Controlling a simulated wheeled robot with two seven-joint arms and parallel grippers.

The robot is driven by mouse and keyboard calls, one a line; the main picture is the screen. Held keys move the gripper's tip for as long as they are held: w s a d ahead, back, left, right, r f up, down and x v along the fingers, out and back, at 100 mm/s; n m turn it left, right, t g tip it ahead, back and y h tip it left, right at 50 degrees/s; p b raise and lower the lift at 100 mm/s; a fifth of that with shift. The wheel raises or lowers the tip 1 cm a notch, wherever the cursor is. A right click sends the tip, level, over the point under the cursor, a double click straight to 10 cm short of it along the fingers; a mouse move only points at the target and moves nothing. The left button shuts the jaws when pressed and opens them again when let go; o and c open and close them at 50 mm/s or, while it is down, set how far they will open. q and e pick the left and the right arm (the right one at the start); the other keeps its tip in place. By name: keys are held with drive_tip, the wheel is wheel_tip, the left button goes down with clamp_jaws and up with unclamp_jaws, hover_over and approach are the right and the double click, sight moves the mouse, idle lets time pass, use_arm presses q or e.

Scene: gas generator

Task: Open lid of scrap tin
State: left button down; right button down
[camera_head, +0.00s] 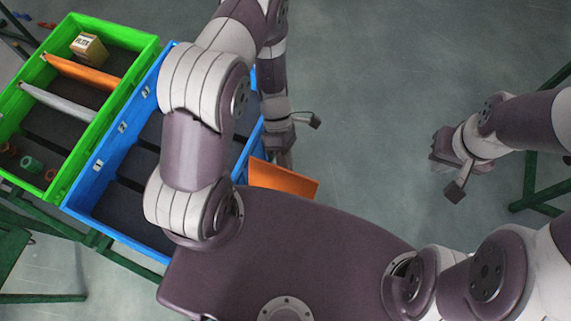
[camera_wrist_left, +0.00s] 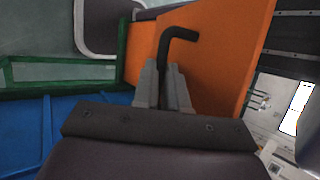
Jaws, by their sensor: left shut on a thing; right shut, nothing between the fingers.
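The blue tin (camera_head: 112,137) stands at the left in the head view, partly hidden by my left arm. An orange lid panel (camera_head: 284,179) shows beside its right side, tilted. In the left wrist view the orange lid (camera_wrist_left: 215,60) fills the upper middle, with a dark bent handle (camera_wrist_left: 177,48) in front of it. My left gripper (camera_wrist_left: 166,92) is shut on this handle. In the head view my left gripper (camera_head: 283,158) is just above the orange panel, its fingertips hard to see. My right gripper (camera_head: 440,152) is shut and empty over the floor at the right.
A green tin (camera_head: 135,72) stands left of the blue one, with an orange panel (camera_head: 82,73), a grey panel (camera_head: 57,103) and a cardboard box (camera_head: 89,48) in it. Green frame bars (camera_head: 540,200) stand at the far right. The floor (camera_head: 400,80) between is clear.

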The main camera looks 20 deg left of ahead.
use_arm(q)
drive_tip(key=shift+s, duration=0.1)
drive_tip(key=c, duration=1.2)
unclamp_jaws()
drive_tip(key=shift+o, duration=0.2)
drive_tip(key=p+v, duration=0.6)
drive_tip(key=v, duration=0.6)
drive_tip(key=shift+w+a+r+p, duration=0.2)
drive_tip(key=shift+r+p, duration=0.05)
drive_tip(key=shift+p, duration=0.15)
